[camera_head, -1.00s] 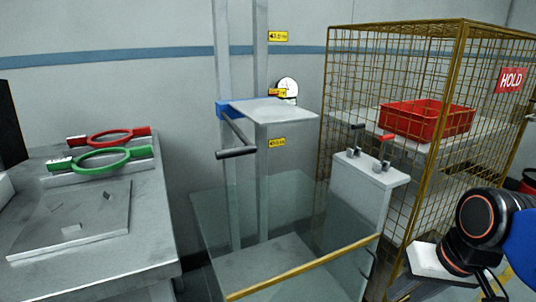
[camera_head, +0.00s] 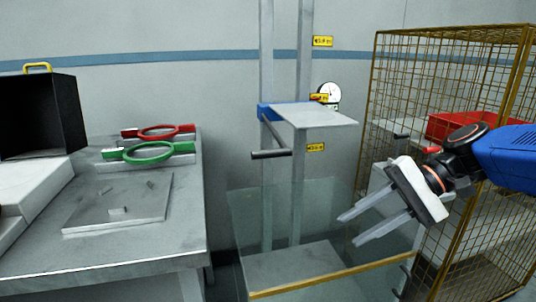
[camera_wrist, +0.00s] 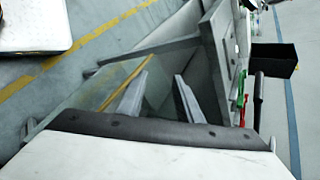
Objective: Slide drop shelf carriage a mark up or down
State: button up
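The drop shelf carriage is a grey shelf plate (camera_head: 312,114) with a blue block (camera_head: 266,111) at its left, on two upright grey posts (camera_head: 266,190). A dark handle (camera_head: 271,154) sticks out below the block on an arm. Yellow mark labels sit beside the right post: an upper one (camera_head: 322,41), one at shelf height (camera_head: 319,97) and a lower one (camera_head: 315,147). My gripper (camera_head: 348,231) is open and empty, right of and below the handle, apart from it. Its two fingers also show in the wrist view (camera_wrist: 160,84).
A glass-sided enclosure with a yellow front edge (camera_head: 330,277) surrounds the post base. A wire cage (camera_head: 395,75) with a red bin (camera_head: 452,125) stands at right. The left table (camera_head: 150,250) holds green (camera_head: 148,152) and red (camera_head: 158,133) rings and a black box (camera_head: 40,115).

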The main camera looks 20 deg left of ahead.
aim_at(266, 153)
jog(key=w+a+r+n+g+y, duration=0.1)
jog(key=w+a+r+g+y, duration=0.45)
jog(key=w+a+r, duration=0.45)
jog(key=shift+g+h, duration=0.25)
jog(key=x, duration=0.8)
jog(key=r+x, duration=0.1)
jog(key=x, duration=0.3)
jog(key=shift+s, duration=0.2)
jog(key=shift+c, duration=0.5)
grip_shut()
jog(key=shift+a+r, duration=0.1)
